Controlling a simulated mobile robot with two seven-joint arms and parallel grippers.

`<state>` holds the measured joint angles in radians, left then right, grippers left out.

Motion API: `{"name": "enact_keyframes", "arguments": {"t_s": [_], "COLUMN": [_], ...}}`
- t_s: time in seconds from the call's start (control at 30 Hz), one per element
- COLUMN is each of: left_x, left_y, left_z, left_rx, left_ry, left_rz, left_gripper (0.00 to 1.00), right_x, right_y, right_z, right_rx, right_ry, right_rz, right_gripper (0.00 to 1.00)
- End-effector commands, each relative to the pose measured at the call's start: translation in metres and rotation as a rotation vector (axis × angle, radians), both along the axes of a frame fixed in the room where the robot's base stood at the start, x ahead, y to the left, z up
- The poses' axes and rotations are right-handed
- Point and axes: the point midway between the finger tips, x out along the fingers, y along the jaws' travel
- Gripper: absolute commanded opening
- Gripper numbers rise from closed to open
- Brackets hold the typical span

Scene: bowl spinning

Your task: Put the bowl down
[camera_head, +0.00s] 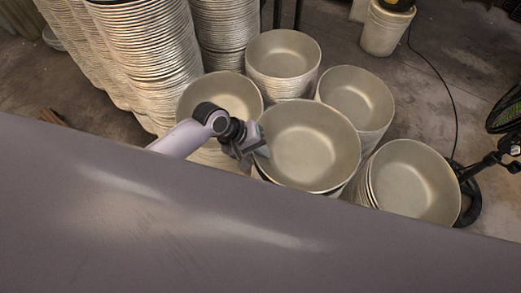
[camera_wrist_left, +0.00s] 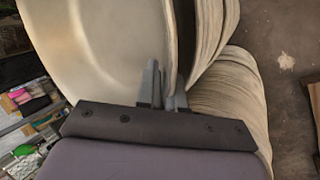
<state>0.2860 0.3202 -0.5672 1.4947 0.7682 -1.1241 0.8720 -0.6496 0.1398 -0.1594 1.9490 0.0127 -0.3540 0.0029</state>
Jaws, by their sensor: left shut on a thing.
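The bowl (camera_head: 309,146) is large and cream-grey, in the middle of the head view, its opening facing up. My left gripper (camera_head: 259,148) is shut on its left rim. In the left wrist view my gripper's fingers (camera_wrist_left: 163,90) pinch the bowl's wall (camera_wrist_left: 105,50), one on each side of it. Other bowls lie close below and beside it; whether the held bowl touches them I cannot tell. My right gripper is in neither view.
Bowl stacks stand around it: one behind (camera_head: 283,55), one at the back right (camera_head: 356,97), one at the right (camera_head: 415,183), one at the left (camera_head: 221,92). Tall stacks (camera_head: 150,50) rise at the back left. A fan (camera_head: 507,115) stands at the far right. A cable crosses the floor.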

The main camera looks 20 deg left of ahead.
Motion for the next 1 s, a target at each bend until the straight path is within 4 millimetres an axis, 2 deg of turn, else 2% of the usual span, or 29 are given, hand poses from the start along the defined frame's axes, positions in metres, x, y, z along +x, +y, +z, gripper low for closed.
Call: {"name": "enact_keyframes", "arguments": {"t_s": [0.13,0.67,0.7,0.73,0.77,1.0], "left_x": [0.001,0.001,0.0,0.0,0.0,-0.001], "left_y": [-0.001,-0.001,0.0,0.0,0.0,0.0], "left_z": [0.002,-0.009,-0.011,-0.011,-0.011,-0.011], "left_rx": [-0.004,-0.005,0.0,0.0,0.0,0.002], "left_ry": [-0.005,-0.003,0.001,0.001,0.001,0.002], "left_rz": [0.0,0.001,-0.001,-0.001,-0.001,-0.001], "left_gripper": [0.0,0.0,0.21,0.3,0.33,0.33], "right_x": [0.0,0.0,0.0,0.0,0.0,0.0], "right_y": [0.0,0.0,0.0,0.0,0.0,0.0], "right_z": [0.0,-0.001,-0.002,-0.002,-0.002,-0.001], "right_rx": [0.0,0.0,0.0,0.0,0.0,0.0], "right_ry": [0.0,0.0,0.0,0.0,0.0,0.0], "right_rz": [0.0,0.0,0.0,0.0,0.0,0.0], "right_gripper": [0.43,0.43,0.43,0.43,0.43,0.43]}}
